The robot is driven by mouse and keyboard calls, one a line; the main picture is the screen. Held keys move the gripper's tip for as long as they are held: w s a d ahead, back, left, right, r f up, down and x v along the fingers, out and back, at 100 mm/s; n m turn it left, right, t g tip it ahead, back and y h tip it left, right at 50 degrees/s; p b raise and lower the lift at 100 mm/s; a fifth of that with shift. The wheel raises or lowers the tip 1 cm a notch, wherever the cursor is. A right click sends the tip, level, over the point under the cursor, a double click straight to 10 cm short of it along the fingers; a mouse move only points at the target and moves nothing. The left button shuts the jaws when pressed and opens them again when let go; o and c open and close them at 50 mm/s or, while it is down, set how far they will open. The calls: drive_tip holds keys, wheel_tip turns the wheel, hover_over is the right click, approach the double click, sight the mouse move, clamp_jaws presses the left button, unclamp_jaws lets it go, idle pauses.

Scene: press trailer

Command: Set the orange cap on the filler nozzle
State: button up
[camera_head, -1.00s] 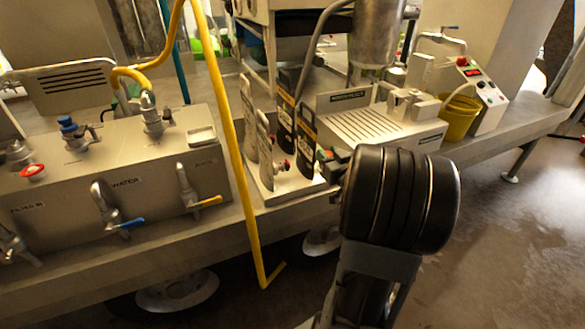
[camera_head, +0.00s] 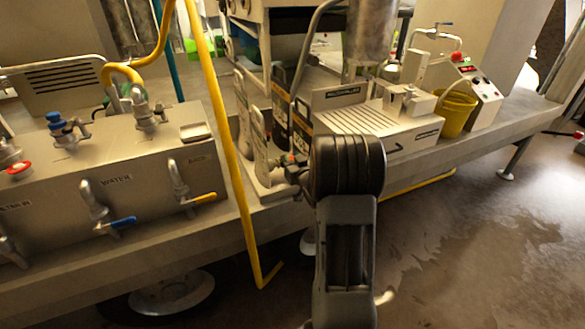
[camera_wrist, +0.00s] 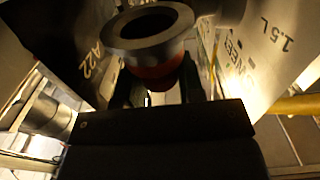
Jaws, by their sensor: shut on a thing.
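My gripper (camera_wrist: 150,97) is shut on the orange cap (camera_wrist: 155,72) in the wrist view. A dark grey round ring (camera_wrist: 150,38) with a hollow middle lies over the cap; I cannot tell whether it belongs to the cap or to another part. In the head view, a small orange spot (camera_head: 291,158) shows at my gripper, which is mostly hidden behind my wrist. It is in front of the pale upright containers on the trailer. I cannot pick out the filler nozzle for certain.
A grey metal cylinder (camera_wrist: 45,112) is at the left. In the head view, a yellow pipe (camera_head: 225,140) rises left of my arm, and a slotted box (camera_head: 350,118) stands right.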

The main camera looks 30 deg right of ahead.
drive_tip(key=shift+f, duration=1.4)
drive_tip(key=shift+f+b, duration=0.2)
drive_tip(key=shift+b, duration=0.2)
drive_tip(key=o, duration=0.7)
drive_tip(key=shift+r, duration=0.1)
